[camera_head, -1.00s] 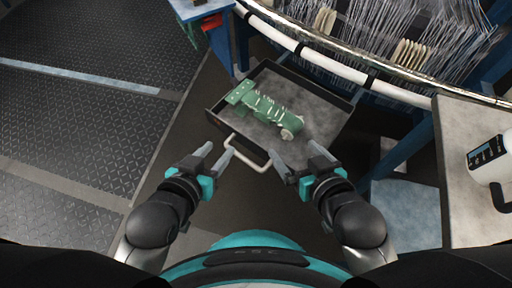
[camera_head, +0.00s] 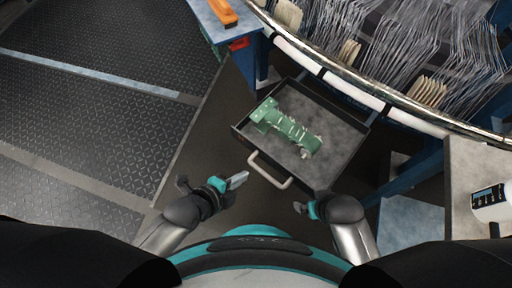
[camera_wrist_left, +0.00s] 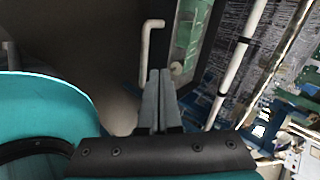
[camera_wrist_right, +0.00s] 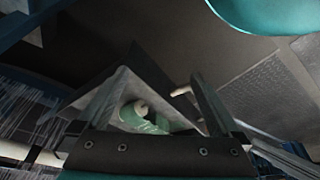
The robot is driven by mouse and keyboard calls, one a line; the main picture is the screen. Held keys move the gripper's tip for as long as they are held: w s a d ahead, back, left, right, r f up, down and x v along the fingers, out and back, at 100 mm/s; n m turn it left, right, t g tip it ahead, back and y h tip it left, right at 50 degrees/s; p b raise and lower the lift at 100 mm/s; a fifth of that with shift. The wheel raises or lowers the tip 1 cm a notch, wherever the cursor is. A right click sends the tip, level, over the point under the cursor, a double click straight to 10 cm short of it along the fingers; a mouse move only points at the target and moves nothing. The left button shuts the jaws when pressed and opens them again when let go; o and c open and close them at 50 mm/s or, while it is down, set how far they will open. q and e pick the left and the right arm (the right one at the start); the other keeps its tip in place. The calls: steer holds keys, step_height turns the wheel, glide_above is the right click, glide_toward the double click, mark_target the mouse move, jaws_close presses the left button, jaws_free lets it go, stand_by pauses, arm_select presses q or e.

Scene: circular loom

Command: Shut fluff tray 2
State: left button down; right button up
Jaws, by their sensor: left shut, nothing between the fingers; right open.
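The fluff tray (camera_head: 336,142) is a dark open drawer pulled out below the loom, with a pale handle (camera_head: 270,176) on its near front. A green toothed part (camera_head: 288,129) lies inside it. I see no number on the tray. My left gripper (camera_head: 240,178) is shut and empty, left of the handle and apart from it. In the left wrist view, its closed fingers (camera_wrist_left: 159,92) point toward the handle (camera_wrist_left: 147,50). My right gripper (camera_head: 300,207) is near the handle's right end, apart from it. In the right wrist view, its fingers (camera_wrist_right: 160,90) are spread, with the tray and green part beyond.
The loom's curved rail (camera_head: 372,84) runs above and behind the tray. A blue stand with an orange item (camera_head: 223,12) is at the upper left. A bench with a white device (camera_head: 490,205) stands at the right. The floor on the left is clear.

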arm_select(q)
steer(key=a+m, duration=0.1)
steer(key=m, duration=0.1)
steer(key=b, duration=0.4)
glide_toward(258, 167)
steer(key=shift+w+r+x, duration=0.3)
steer(key=shift+r+x, duration=0.05)
steer(key=shift+x, duration=1.75)
steer(key=w+d+b, duration=0.1)
steer(key=w+d+f+b, duration=0.1)
steer(key=w, duration=0.1)
steer(key=shift+d+f, duration=0.3)
steer(key=shift+f, duration=0.05)
steer(key=shift+w+d, duration=0.15)
steer(key=shift+w, duration=0.05)
steer(key=shift+w+d+r+b, duration=0.1)
steer(key=shift+w+d+b, duration=0.2)
steer(key=shift+w+d, duration=0.25)
arm_select(e)
steer(key=w+a+r+t, duration=0.2)
steer(key=w+r, duration=0.1)
steer(key=r, duration=0.8)
steer(key=shift+w+r+t+y, duration=0.3)
steer(key=shift+w, duration=0.1)
arm_select(q)
steer(key=shift+a, duration=0.1)
